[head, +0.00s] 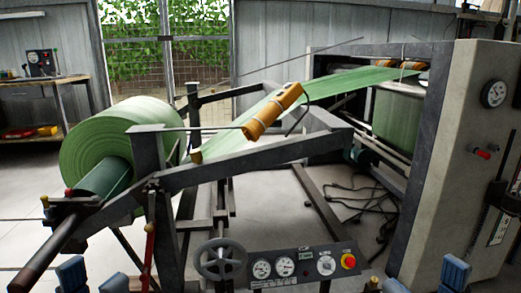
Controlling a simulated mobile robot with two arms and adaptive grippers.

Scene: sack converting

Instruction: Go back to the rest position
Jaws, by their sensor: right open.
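My left gripper (93,282) shows only as two blue fingertips at the bottom left edge. The rest of both grippers is cut off below the picture. Both appear in front of the machine, low in the view, and I see no contact with it.
A large green roll (112,140) sits on a shaft at left, its green web running right into the machine. A handwheel (220,259) and control panel (303,266) with gauges and a red button stand between my grippers. A grey cabinet (452,150) rises at right. A workbench (40,82) is behind left.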

